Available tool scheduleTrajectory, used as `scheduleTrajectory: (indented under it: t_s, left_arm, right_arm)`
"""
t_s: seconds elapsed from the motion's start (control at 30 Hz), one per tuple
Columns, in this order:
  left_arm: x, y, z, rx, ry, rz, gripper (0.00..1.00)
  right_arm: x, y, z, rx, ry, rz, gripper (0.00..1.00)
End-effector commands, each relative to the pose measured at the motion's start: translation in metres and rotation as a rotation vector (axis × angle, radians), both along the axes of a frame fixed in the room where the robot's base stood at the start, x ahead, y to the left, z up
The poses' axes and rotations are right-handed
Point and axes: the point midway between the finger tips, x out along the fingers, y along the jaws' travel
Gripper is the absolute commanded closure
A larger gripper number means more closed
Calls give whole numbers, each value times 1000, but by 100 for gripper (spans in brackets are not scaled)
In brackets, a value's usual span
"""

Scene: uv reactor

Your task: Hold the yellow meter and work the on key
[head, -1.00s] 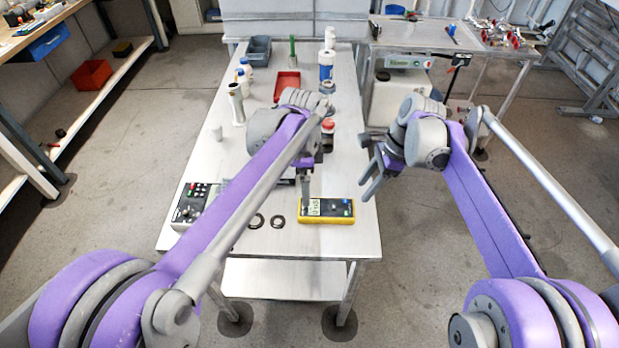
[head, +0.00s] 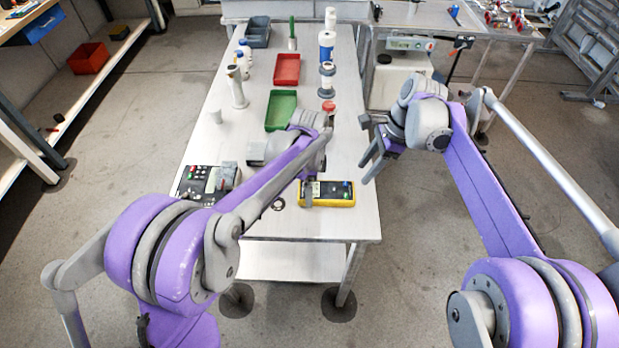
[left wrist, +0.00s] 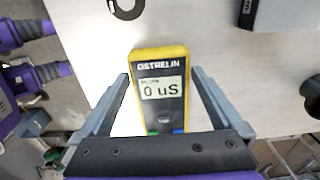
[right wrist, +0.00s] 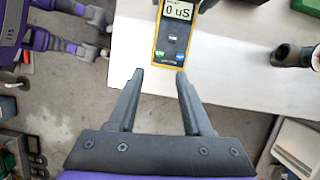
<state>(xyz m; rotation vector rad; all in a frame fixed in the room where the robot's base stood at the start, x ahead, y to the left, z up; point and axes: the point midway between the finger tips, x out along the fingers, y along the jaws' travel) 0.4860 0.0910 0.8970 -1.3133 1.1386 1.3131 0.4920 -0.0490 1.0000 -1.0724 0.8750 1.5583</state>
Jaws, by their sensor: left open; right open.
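The yellow meter (head: 340,194) lies on the near right part of the table. In the left wrist view the meter (left wrist: 160,95) shows "0 uS" on its display, and the palm hides its lower end. My left gripper (left wrist: 161,75) is open, with one finger on each side of the meter and gaps between. In the right wrist view the meter (right wrist: 175,35) is at the top, with a green key (right wrist: 160,53) and a blue key (right wrist: 180,56) below the display. Which is the on key I cannot tell. My right gripper (right wrist: 160,73) is open and empty, apart from the meter, off the table's right edge.
A grey box with a dark key panel (head: 205,182) stands left of the meter. A dark ring (head: 278,204) lies between them. Farther back are a green tray (head: 281,108), a red tray (head: 287,68) and several bottles. The table's near edge is close to the meter.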

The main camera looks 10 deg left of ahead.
Motion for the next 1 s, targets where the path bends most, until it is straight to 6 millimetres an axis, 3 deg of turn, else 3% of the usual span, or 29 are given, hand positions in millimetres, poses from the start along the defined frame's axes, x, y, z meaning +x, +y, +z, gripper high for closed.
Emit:
scheduleTrajectory:
  t_s: [0.3,0.77,1.0]
  left_arm:
    - [0,0,-3,0,0,0,0]
    - [0,0,-3,0,0,0,81]
    - [0,0,-2,0,0,0,81]
  right_arm:
    - [0,0,0,0,0,0,50]
    - [0,0,0,0,0,0,50]
    - [0,0,0,0,0,0,91]
